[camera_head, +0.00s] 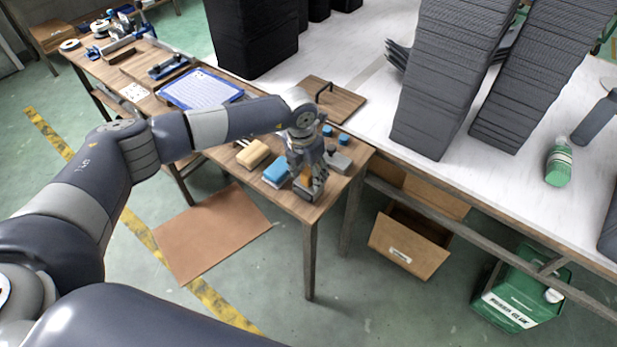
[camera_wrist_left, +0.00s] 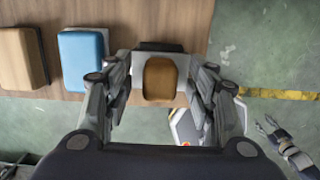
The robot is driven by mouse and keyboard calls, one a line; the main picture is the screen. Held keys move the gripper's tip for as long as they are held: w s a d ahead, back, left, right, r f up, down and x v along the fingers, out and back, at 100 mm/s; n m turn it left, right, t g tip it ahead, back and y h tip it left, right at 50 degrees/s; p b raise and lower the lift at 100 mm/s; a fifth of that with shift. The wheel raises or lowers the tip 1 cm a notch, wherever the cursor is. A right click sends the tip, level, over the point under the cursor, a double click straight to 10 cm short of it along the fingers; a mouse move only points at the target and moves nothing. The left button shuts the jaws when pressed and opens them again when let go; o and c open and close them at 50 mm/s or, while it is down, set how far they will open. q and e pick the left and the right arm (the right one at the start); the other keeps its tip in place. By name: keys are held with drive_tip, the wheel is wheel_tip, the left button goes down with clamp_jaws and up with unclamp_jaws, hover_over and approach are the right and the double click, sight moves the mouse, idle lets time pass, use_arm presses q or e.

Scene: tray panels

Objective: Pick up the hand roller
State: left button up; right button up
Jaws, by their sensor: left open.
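A brown piece like a wooden handle (camera_wrist_left: 160,80), with a dark bar (camera_wrist_left: 160,46) across its far end, appears to be the hand roller. It is near the front right corner of the wooden side table. My left gripper (camera_head: 311,192) is over that corner, pointing down. In the left wrist view its open fingers (camera_wrist_left: 160,100) stand on either side of the brown piece, with gaps visible. In the head view the gripper largely hides the piece. A small jointed gripper-like shape (camera_wrist_left: 285,145) at the lower right of the wrist view may be my right gripper.
A blue block (camera_head: 276,171) and a tan block (camera_head: 253,154) lie just left of the gripper. A grey block (camera_head: 338,162) is close on its right. A wooden board with a black handle (camera_head: 334,100) lies behind. Tall grey panel stacks (camera_head: 450,80) stand on the white table.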

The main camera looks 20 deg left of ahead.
use_arm(q)
clamp_jaws()
drive_tip(key=shift+r, duration=0.1)
drive_tip(key=shift+r+b, duration=0.35)
drive_tip(key=shift+r, duration=0.1)
wheel_tip(320, 180, up, 2)
drive_tip(key=shift+r+b, duration=0.25)
drive_tip(key=shift+b, duration=0.45)
drive_tip(key=s+d+b, duration=0.2)
drive_tip(key=s+d, duration=0.1)
drive_tip(key=s, duration=0.4)
drive_tip(key=s+d+r+b, duration=0.1)
drive_tip(key=s+d, duration=0.3)
drive_tip(key=s, duration=0.3)
drive_tip(key=shift+d+r+b, duration=0.25)
drive_tip(key=shift+b, duration=0.15)
drive_tip(key=shift+s, duration=0.1)
